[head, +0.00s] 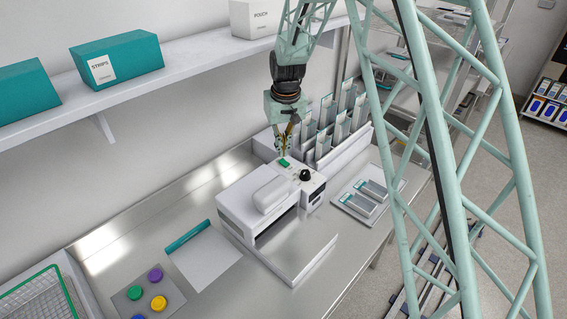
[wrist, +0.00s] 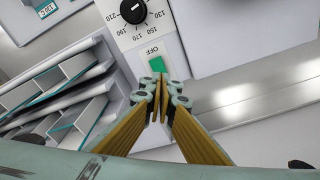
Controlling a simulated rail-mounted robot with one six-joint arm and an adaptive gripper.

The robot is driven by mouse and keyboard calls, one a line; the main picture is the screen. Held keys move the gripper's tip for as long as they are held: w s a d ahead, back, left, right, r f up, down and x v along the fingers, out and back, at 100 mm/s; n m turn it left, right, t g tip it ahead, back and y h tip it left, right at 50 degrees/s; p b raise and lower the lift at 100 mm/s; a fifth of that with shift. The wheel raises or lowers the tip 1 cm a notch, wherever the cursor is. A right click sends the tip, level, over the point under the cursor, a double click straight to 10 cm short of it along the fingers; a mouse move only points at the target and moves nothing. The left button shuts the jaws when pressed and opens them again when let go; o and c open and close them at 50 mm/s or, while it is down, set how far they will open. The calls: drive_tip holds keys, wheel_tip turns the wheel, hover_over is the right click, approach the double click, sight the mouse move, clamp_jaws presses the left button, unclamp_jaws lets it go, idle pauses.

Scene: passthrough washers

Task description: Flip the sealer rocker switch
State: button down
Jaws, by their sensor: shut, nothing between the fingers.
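The sealer (head: 257,201) is a white box-shaped machine on the steel bench in the head view. Its green rocker switch (head: 284,162) sits at the back of its right-hand panel, behind a black dial. In the wrist view the green rocker switch (wrist: 156,66) lies on the white panel with the label OFF beside it, and the numbered dial (wrist: 133,11) is at the top. My gripper (head: 283,153) points down just above the switch. In the wrist view my gripper (wrist: 160,100) is shut and empty, its tips close to the switch; contact cannot be told.
A white rack (head: 345,144) with upright pouches stands close behind and right of my gripper. A tray (head: 372,203) lies right of the sealer. Coloured round pieces (head: 155,275) and a pouch sheet (head: 204,256) lie left. A shelf (head: 190,66) with boxes runs above.

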sight(283, 161)
drive_tip(key=shift+r+p, duration=0.65)
drive_tip(key=shift+r, duration=1.35)
drive_tip(key=shift+r, duration=0.1)
drive_tip(key=shift+s+d+r, duration=0.1)
drive_tip(key=shift+r, duration=0.05)
drive_tip(key=s+d+r+m+t+b, duration=0.1)
drive_tip(key=s+d+r+b, duration=0.2)
drive_tip(key=s+d+r, duration=0.65)
drive_tip(key=s+d+r+m+b, duration=0.1)
drive_tip(key=s+d+r+b, duration=0.4)
drive_tip(key=s+r, duration=0.7)
drive_tip(key=s+d+f+b, duration=0.1)
drive_tip(key=s+d, duration=0.2)
drive_tip(key=s, duration=0.8)
drive_tip(key=s+d+f+m+b, duration=0.1)
drive_tip(key=s+d+f+b, duration=0.1)
drive_tip(key=s, duration=0.9)
drive_tip(key=s+d+f+t+b, duration=0.1)
drive_tip(key=s+d, duration=0.3)
drive_tip(key=s, duration=0.8)
drive_tip(key=shift+f+m+h+b, duration=0.3)
drive_tip(key=shift+f+m+b, duration=0.1)
drive_tip(key=shift+b, duration=0.2)
